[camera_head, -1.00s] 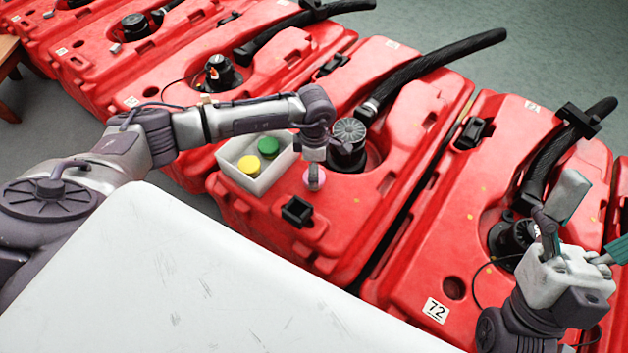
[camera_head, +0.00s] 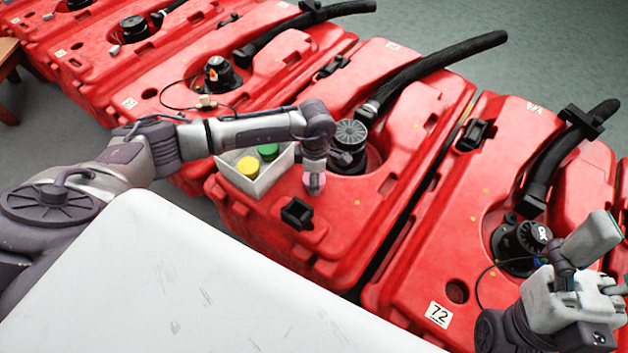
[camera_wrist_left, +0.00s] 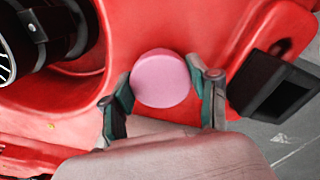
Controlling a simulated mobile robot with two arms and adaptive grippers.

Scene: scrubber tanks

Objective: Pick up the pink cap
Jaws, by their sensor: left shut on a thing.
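The pink cap (camera_wrist_left: 161,79) is a round disc between the two teal-padded fingers of my left gripper (camera_wrist_left: 166,92) in the left wrist view. The fingers touch it on both sides. In the head view the pink cap (camera_head: 306,180) shows only partly, below my left gripper (camera_head: 314,183), over the red tank (camera_head: 355,215). I cannot tell whether it still touches the tank. My right gripper (camera_head: 606,262) is at the lower right, its fingers spread apart and nothing seen between them.
A white open box (camera_head: 262,184) holding a yellow cap (camera_head: 248,167) and a green cap (camera_head: 268,151) sits left of my left gripper. A black ribbed cap (camera_head: 349,135) and a hose (camera_head: 440,70) are close behind. A white surface (camera_head: 180,280) fills the front.

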